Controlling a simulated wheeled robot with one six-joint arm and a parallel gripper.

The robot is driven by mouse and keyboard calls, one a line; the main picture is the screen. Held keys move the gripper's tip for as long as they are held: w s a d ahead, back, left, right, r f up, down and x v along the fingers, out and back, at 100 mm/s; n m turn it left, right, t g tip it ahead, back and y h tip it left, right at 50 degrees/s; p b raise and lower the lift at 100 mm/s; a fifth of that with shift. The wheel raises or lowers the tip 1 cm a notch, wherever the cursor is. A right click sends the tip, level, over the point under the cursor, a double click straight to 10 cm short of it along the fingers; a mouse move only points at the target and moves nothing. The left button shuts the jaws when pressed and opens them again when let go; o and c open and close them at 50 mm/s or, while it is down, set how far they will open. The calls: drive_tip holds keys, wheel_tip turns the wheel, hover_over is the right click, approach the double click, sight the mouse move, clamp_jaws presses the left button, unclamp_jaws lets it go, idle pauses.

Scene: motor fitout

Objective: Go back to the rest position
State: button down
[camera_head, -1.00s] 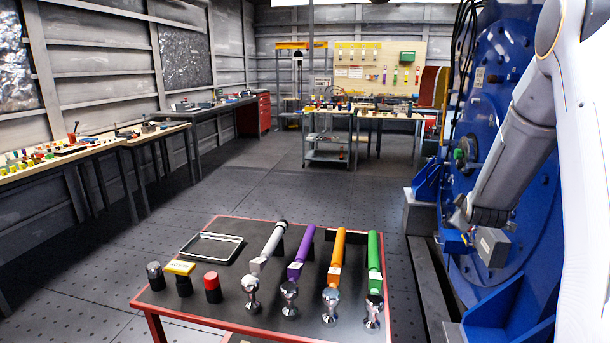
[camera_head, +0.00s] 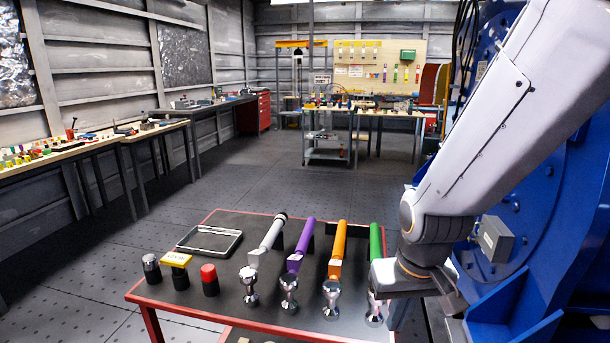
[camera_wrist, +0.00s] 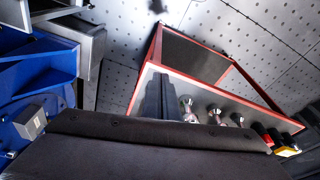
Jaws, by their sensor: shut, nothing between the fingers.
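My arm reaches down over the right end of the red-edged table (camera_head: 215,300), in front of the blue motor housing (camera_head: 585,210). My gripper is at the arm's lower end; in the wrist view its dark fingers (camera_wrist: 165,95) are together with nothing held. Four-colour handled tools lie on the table: grey (camera_head: 272,233), purple (camera_head: 303,245), orange (camera_head: 338,250) and green (camera_head: 376,243). The arm hides part of the green tool and its metal knob end.
A black tray (camera_head: 210,240) and black, yellow-topped (camera_head: 176,260) and red-topped (camera_head: 209,280) cylinders stand left on the table. A grey box (camera_head: 495,240) sticks out from the blue housing. Workbenches line the left wall. The floor beyond the table is clear.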

drive_tip(key=s+a+f+n+g+b, duration=0.1)
drive_tip(key=a+f+n+b, duration=0.1)
drive_tip(key=a+f+b, duration=0.6)
drive_tip(key=s+a+f+n+g+b, duration=0.1)
drive_tip(key=a+f+n+b, duration=0.15)
drive_tip(key=f+b, duration=0.9)
drive_tip(key=s+a+f+n+b, duration=0.1)
drive_tip(key=a+f+n+b, duration=0.1)
drive_tip(key=a+f+b, duration=0.6)
drive_tip(key=s+d+r+m+p, duration=0.1)
drive_tip(key=d+r+m+p, duration=0.6)
drive_tip(key=d+r+p, duration=1.3)
wheel_tip(320, 180, up, 3)
drive_tip(key=p, duration=0.5)
drive_tip(key=shift+d, duration=0.4)
